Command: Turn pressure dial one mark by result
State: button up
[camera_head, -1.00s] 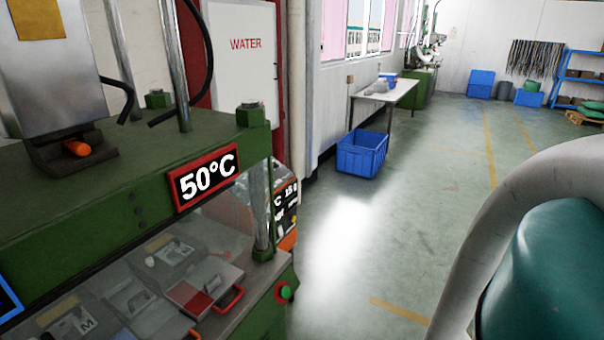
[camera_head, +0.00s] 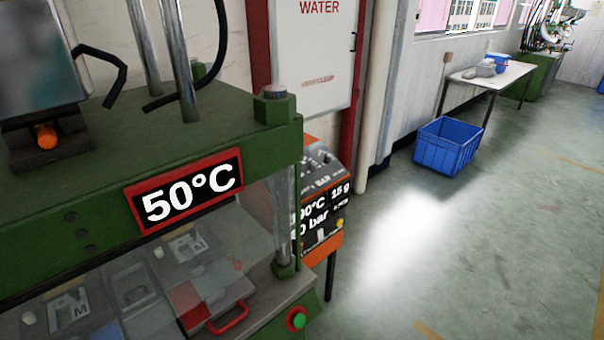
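The green moulding press (camera_head: 60,205) fills the left side of the view. Its red-framed display (camera_head: 185,193) reads 50°C. Behind its right post, a control box with an orange base (camera_head: 322,248) is partly hidden. The box carries a black panel (camera_head: 318,216) with white figures, of which "15 g", "°C" and "bar" can be read, and small knobs on its upper face. I cannot tell which knob is the pressure dial. My gripper is not in view.
A green button (camera_head: 297,318) and a red-handled tray (camera_head: 205,290) are at the press front. A blue crate (camera_head: 448,146) stands on the floor by a white-topped table (camera_head: 490,76). A white WATER cabinet (camera_head: 315,55) is behind. The floor on the right is clear.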

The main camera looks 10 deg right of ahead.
aim_at(313, 164)
jog(key=i+j+z, duration=0.2)
jog(key=i+z, duration=0.15)
jog(key=i+j+z, duration=0.35)
